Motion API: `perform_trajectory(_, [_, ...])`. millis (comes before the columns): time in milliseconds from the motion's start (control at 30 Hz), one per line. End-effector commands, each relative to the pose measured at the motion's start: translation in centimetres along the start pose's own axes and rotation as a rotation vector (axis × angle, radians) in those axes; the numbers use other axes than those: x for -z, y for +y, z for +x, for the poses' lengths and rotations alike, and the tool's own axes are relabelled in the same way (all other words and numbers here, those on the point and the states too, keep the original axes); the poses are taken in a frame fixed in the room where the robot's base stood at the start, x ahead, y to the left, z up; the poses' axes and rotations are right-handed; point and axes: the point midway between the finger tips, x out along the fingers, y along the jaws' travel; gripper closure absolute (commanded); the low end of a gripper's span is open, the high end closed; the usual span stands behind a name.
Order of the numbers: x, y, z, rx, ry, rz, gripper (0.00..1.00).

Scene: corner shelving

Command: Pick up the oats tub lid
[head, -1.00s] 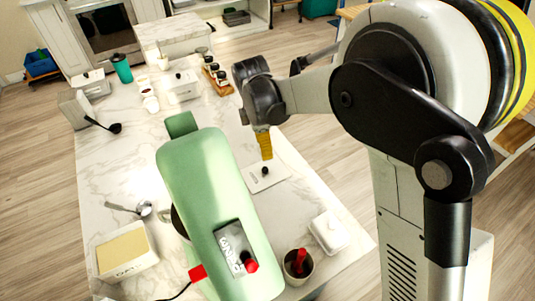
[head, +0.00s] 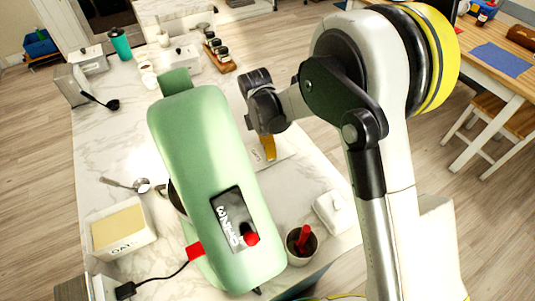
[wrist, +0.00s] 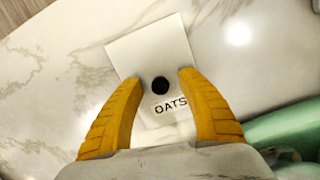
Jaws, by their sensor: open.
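In the head view the lid (head: 287,152) is partly hidden by my gripper (head: 269,148). I cannot tell whether the fingertips touch the lid. The oats tub (head: 128,250), white and uncovered with tan contents, stands at the counter's front left.
A large green mixer (head: 205,150) stands just left of my gripper. A white lidded container (head: 331,213) and a cup with a red-handled item (head: 302,245) are in front. A spoon (head: 125,184) lies near the tub. A spice rack (head: 218,52) is behind.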

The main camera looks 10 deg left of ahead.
Motion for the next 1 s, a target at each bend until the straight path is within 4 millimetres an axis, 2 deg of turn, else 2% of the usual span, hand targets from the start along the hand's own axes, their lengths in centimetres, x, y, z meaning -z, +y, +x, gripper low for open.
perform_trajectory(167, [0.0,0.0,0.0,0.000,0.000,0.000,0.55])
perform_trajectory(333, [0.0,0.0,-0.1,0.000,0.000,0.000,1.00])
perform_trajectory(767, [0.0,0.0,-0.2,0.000,0.000,0.000,1.00])
perform_trajectory(1000, [-0.3,0.0,-2.6,0.000,0.000,0.000,1.00])
